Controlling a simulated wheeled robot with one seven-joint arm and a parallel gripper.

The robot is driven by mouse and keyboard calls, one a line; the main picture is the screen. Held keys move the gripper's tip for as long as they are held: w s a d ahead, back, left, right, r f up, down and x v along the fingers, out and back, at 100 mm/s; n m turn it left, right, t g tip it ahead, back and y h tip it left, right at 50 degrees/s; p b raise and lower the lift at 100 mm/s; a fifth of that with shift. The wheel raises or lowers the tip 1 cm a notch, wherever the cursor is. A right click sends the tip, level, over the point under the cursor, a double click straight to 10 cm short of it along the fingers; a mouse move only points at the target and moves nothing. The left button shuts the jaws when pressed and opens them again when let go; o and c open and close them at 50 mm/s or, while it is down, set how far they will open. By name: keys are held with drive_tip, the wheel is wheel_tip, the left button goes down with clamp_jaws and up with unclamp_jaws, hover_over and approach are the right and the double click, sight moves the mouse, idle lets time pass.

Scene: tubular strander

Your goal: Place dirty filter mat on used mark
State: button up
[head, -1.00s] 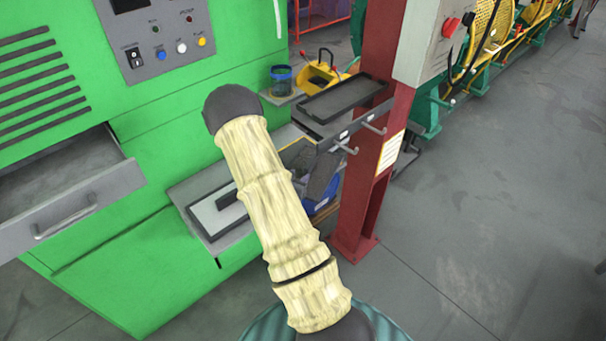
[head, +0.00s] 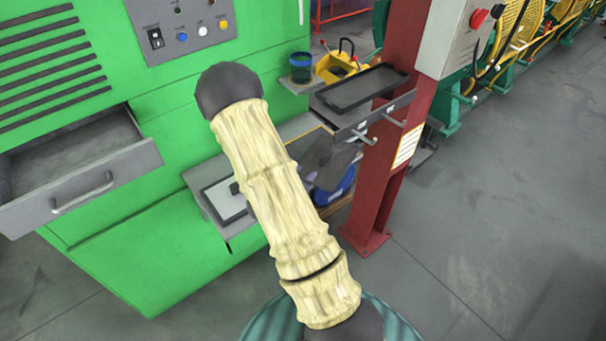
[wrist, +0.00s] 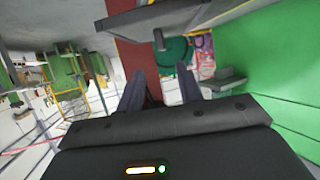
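I cannot make out the dirty filter mat or the used mark for certain. A dark grey slab-like shape (head: 342,160) shows above a blue bin right of my arm in the head view; I cannot tell what it is. A pale panel in a dark frame (head: 224,201) lies on the low grey shelf, partly hidden by my arm. In the wrist view my gripper (wrist: 160,83) has its two fingers apart, with the background showing between them and nothing seen held. It points towards a dark red post (wrist: 133,62). The head view does not clearly show my gripper.
The green machine (head: 130,245) has an open drawer (head: 85,185) at left. A black tray (head: 362,87) sits on a ledge with hooks beside the red post (head: 390,175). The blue bin (head: 335,190) stands below. A cup (head: 301,66) stands on a small shelf. Floor at right is clear.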

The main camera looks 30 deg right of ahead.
drive_tip(key=w+a+r+n+y, duration=0.1)
drive_tip(key=a+r+n+y, duration=0.4)
drive_tip(key=a+y, duration=0.65)
drive_tip(key=s+a+r+n+g, duration=0.1)
drive_tip(key=s+a+r+n, duration=0.2)
drive_tip(key=s, duration=0.4)
drive_tip(key=s+a+r+n+g, duration=0.2)
drive_tip(key=s+a+r+n, duration=0.2)
drive_tip(key=s+a, duration=0.2)
drive_tip(key=shift+s+a+n+g+y, duration=0.15)
drive_tip(key=shift+s+n+g+y, duration=0.2)
drive_tip(key=shift+s, duration=0.15)
drive_tip(key=shift+r, duration=0.1)
